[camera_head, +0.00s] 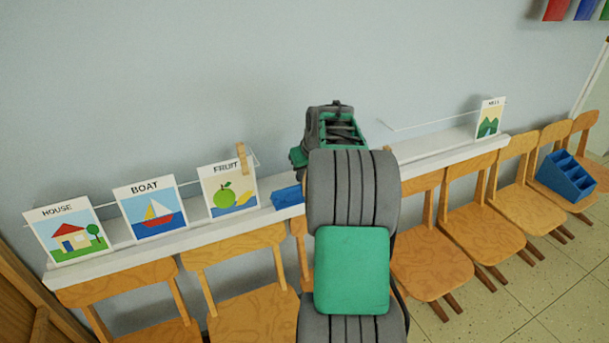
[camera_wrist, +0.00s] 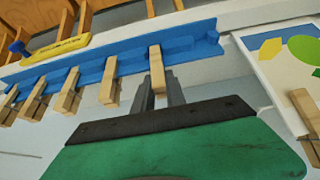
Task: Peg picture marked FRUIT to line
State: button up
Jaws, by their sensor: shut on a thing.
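The FRUIT picture (camera_head: 218,177) is a white card with a green apple and yellow banana. It stands upright against the wall on the white ledge. A wooden peg (camera_head: 241,158) is at its top right corner, by the line (camera_head: 258,160); this peg also shows in the wrist view (camera_wrist: 305,118). My gripper (camera_wrist: 162,88) is shut on another wooden peg (camera_wrist: 156,68) at the blue rail (camera_wrist: 128,62), to the right of the picture in the head view. The peg is still at the rail's edge. My arm hides the fingertips in the head view.
Several more pegs (camera_wrist: 110,86) sit along the blue rail. The HOUSE (camera_head: 66,236) and BOAT (camera_head: 151,210) pictures stand left on the ledge (camera_head: 200,229); another picture (camera_head: 489,120) stands far right. Wooden chairs (camera_head: 432,262) line the ledge's front. A blue caddy (camera_head: 565,178) sits on a chair.

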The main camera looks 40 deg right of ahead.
grip_shut()
jog(key=shift+r, duration=0.1)
jog(key=shift+r+p, duration=2.2)
jog(key=shift+r, duration=0.85)
jog(key=shift+s+a+r+b, duration=0.2)
jog(key=shift+s+b, duration=0.1)
jog(key=shift+s, duration=0.5)
jog(key=shift+s+a+r+b, duration=0.1)
jog(key=shift+s+a+b, duration=0.15)
jog(key=shift+s, duration=0.6)
jog(key=shift+s+a+r+b, duration=0.15)
jog(key=shift+s+b, duration=0.15)
jog(key=shift+s, duration=0.5)
jog(key=shift+a, duration=0.1)
